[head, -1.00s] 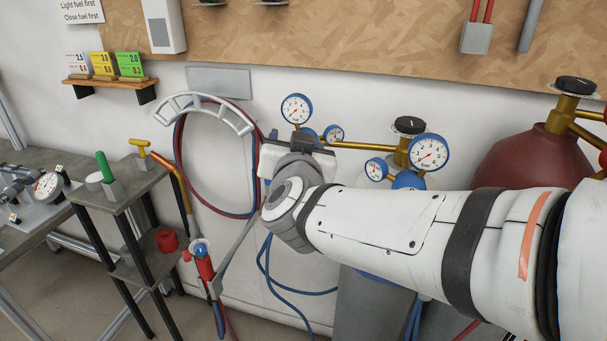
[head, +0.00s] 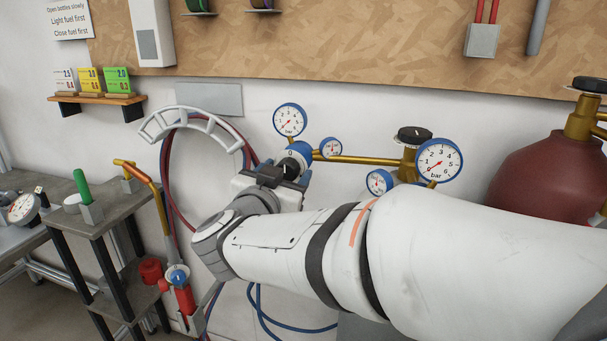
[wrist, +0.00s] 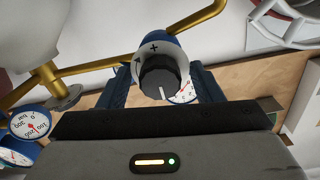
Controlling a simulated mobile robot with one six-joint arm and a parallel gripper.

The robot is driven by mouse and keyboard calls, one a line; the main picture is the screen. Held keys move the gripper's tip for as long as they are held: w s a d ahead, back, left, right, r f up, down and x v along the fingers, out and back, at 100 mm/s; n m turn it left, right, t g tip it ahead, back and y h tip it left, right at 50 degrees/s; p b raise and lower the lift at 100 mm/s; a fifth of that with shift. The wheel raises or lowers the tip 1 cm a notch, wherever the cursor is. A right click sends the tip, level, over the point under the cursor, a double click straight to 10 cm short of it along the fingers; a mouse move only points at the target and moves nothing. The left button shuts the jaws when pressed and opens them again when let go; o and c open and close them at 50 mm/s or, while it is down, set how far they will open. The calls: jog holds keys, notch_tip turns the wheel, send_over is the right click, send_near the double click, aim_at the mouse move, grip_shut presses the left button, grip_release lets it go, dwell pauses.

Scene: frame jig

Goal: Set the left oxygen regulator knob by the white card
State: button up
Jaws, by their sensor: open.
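The left oxygen regulator (head: 299,151) is blue, with a large pressure gauge (head: 290,120) above it whose needle points lower left, near zero. Its black knob (wrist: 160,78) has a white pointer line and sits in front of a white collar with a plus mark. My gripper (wrist: 163,84) is open, one dark finger on each side of the knob; I cannot tell whether they touch it. In the head view my gripper (head: 288,174) largely hides the knob. The white card (head: 65,80) stands leftmost on the wooden shelf, seemingly reading 2.5 above 0.3.
Yellow (head: 91,80) and green (head: 119,80) cards stand beside the white one. A small gauge (head: 331,147) and brass pipe (head: 365,159) lie right of the regulator. A second large gauge (head: 439,160) is further right. A hose hanger (head: 190,121) is close on the left.

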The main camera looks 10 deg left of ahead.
jog(key=shift+w, duration=0.35)
jog(key=c, duration=1)
